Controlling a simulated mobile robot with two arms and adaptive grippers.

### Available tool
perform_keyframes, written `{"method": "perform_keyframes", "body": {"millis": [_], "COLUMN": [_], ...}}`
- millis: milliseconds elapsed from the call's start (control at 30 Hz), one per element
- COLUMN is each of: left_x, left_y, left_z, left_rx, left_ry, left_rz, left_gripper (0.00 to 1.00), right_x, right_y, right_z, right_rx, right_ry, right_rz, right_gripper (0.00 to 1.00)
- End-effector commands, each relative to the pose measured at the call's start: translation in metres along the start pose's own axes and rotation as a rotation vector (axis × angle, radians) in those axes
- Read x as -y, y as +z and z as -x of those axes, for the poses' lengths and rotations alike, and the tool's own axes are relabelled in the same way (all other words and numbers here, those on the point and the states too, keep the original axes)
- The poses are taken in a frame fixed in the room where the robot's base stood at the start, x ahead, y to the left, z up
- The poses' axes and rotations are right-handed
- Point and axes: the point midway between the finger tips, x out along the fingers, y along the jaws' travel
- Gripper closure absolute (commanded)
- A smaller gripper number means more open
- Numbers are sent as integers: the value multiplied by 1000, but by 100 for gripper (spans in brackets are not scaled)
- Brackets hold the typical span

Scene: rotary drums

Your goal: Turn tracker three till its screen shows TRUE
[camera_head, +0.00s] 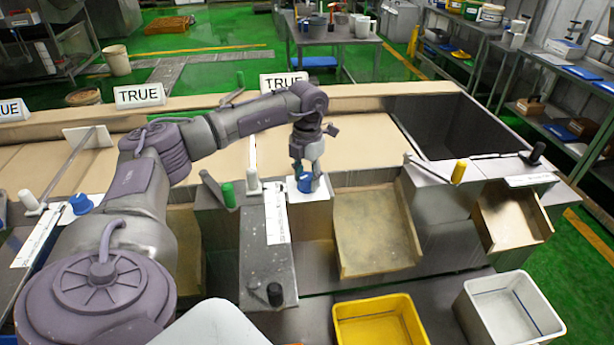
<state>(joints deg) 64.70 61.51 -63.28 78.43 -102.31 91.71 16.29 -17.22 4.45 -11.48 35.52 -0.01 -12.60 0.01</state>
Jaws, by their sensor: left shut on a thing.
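My left gripper (306,168) reaches down from above and is shut on a blue knob (305,183) on a white block. The gripper hides the top of the knob. A white screen sign (284,82) behind my arm reads TRUE. A second sign (139,95) to its left also reads TRUE. A third sign (12,109) is cut off at the left edge and shows only "UE". No number shows on the signs, so I cannot tell by label which is tracker three. Another blue knob (80,203) stands at the left. My right gripper is not in view.
White (253,181), green (228,194), black (275,294) and yellow (459,171) handles stand around the bench. An open dark pit (450,125) lies to the right. A tan chute (375,230), a yellow bin (380,322) and a white bin (508,308) are in front.

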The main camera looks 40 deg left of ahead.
Motion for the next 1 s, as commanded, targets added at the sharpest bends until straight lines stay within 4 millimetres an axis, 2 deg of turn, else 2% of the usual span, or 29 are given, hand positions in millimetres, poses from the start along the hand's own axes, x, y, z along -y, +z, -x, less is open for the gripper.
{"method": "perform_keyframes", "body": {"millis": [300,733,767,900,1000], "left_x": [-1,-1,-1,-1,-1], "left_y": [1,2,2,1,1], "left_z": [2,3,3,2,1], "left_rx": [6,7,7,5,4], "left_ry": [1,1,1,1,1], "left_rz": [82,90,90,88,87], "left_gripper": [91,91,51,31,31], "right_x": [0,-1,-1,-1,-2], "right_y": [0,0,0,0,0], "right_z": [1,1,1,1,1], "right_rx": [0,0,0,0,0], "right_ry": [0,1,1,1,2], "right_rz": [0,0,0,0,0], "right_gripper": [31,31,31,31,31]}}
